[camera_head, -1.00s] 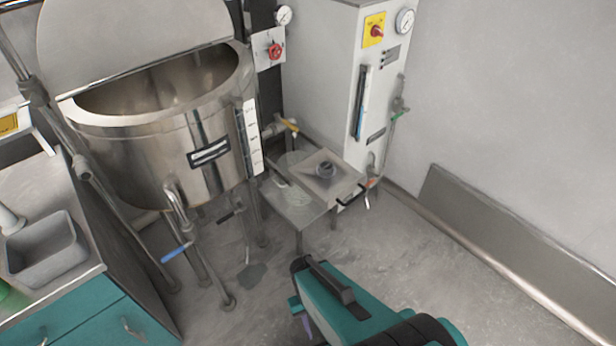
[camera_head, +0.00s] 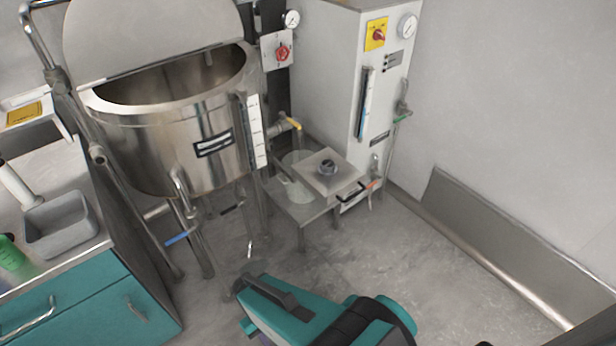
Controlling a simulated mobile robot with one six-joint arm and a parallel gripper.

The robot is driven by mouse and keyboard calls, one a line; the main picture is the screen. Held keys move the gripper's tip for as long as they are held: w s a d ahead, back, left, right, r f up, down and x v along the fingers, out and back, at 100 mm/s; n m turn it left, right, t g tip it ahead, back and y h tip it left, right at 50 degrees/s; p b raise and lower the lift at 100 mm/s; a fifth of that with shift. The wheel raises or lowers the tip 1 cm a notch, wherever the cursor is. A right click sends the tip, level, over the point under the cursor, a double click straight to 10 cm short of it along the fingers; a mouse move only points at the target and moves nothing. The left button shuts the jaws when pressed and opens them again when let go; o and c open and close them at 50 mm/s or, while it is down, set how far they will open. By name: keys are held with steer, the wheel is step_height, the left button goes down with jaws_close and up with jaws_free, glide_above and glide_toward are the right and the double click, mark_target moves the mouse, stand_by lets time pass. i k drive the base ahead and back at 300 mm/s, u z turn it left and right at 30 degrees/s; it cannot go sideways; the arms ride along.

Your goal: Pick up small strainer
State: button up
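I cannot make out a small strainer with certainty. A square metal box (camera_head: 316,184) with a dark round knob or fitting (camera_head: 327,168) on top and a black front handle sits on a low metal stand (camera_head: 293,207). My teal arm (camera_head: 290,312) reaches in from the bottom, over the floor in front of the stand and apart from it.
A large steel kettle (camera_head: 165,150) on pipe legs stands at left, with its lid up. A white cabinet (camera_head: 335,75) with gauges stands behind the stand. The floor (camera_head: 390,255) at right is clear.

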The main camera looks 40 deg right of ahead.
mark_target(327, 164)
steer(key=u, duration=0.1)
steer(key=k, duration=0.2)
steer(key=u, duration=1.55)
steer(key=k, duration=1.35)
steer(key=z, duration=0.85)
steer(key=i, duration=1.2)
steer(key=u, duration=0.25)
